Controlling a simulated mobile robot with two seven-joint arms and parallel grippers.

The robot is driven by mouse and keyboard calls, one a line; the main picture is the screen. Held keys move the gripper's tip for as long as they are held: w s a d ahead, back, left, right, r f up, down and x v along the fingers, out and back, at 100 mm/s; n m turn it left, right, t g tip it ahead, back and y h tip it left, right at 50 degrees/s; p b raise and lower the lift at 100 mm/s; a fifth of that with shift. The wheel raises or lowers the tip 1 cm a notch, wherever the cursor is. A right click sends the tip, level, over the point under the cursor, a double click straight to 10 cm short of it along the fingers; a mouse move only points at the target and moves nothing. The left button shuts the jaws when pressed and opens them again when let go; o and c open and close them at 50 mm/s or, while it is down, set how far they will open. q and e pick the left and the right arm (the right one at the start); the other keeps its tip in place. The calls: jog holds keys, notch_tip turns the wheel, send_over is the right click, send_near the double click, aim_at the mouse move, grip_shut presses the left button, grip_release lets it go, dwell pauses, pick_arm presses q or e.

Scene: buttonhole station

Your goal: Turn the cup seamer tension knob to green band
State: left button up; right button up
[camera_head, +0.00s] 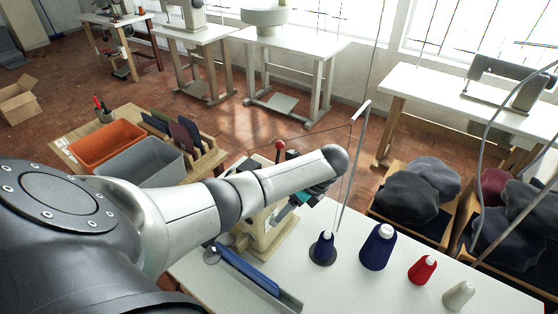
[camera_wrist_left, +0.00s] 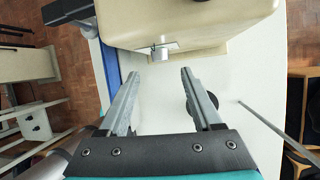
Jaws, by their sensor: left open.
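The cream cup seamer (camera_head: 262,238) stands on the white table, largely covered by my left arm in the head view. In the left wrist view its cream housing (camera_wrist_left: 190,20) fills the top. A small metallic knob-like part (camera_wrist_left: 160,51) sticks out of the housing's near face; I cannot make out a green band on it. My left gripper (camera_wrist_left: 160,75) is open, its two fingers apart and empty, pointing at this part and just short of it. My right gripper is not in view.
A red-topped lever (camera_head: 280,146) rises behind my arm. A blue thread cone (camera_head: 378,247), a red spool (camera_head: 422,269) and a white spool (camera_head: 459,295) stand to the right on the white table (camera_head: 345,285). A thin thread stand (camera_head: 352,160) rises near the gripper.

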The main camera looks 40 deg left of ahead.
pick_arm(q)
jog(key=b+x, duration=0.1)
jog(key=x, duration=0.5)
jog(key=shift+f, duration=0.15)
jog(key=shift+a, duration=0.1)
grip_shut()
dwell(0.3)
